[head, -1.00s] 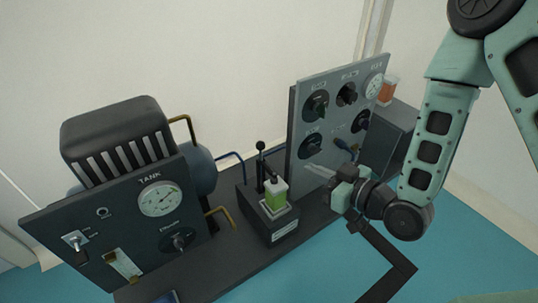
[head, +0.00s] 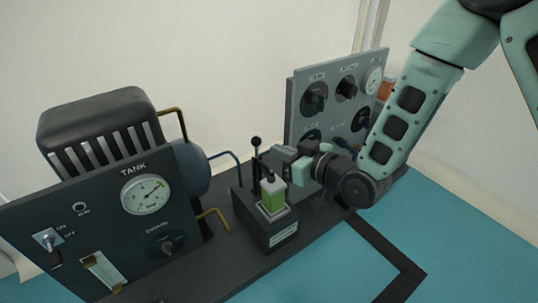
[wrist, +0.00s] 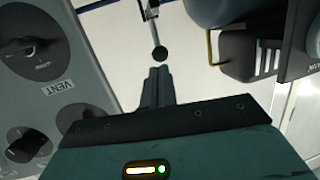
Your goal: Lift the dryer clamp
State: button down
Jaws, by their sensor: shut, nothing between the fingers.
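The dryer clamp appears to be the upright black lever with a ball knob (head: 256,142), standing on the dark dryer block (head: 270,238) behind the green cartridge (head: 273,196). In the wrist view the ball knob (wrist: 160,53) lies just beyond my fingertips, with its rod running up to the top edge. My gripper (head: 274,151) is just right of the lever in the head view, at about knob height. The wrist view shows my gripper (wrist: 159,70) with its fingers together and nothing between them. A small gap shows between fingertips and knob; depth is hard to judge.
A tank panel (head: 105,225) with a gauge stands at left, beside a blue tank (head: 192,168). A grey knob panel (head: 330,85) stands behind my gripper; its vent knob (wrist: 32,42) is close at left in the wrist view. Blue tabletop (head: 315,270) is free in front.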

aim_at(260, 142)
jog(key=b+x, duration=0.2)
jog(key=x, duration=0.1)
jog(key=shift+w+a+f, duration=0.15)
jog(key=shift+w+a, duration=0.3)
jog(key=shift+r+p, duration=0.25)
jog(key=shift+p, duration=0.05)
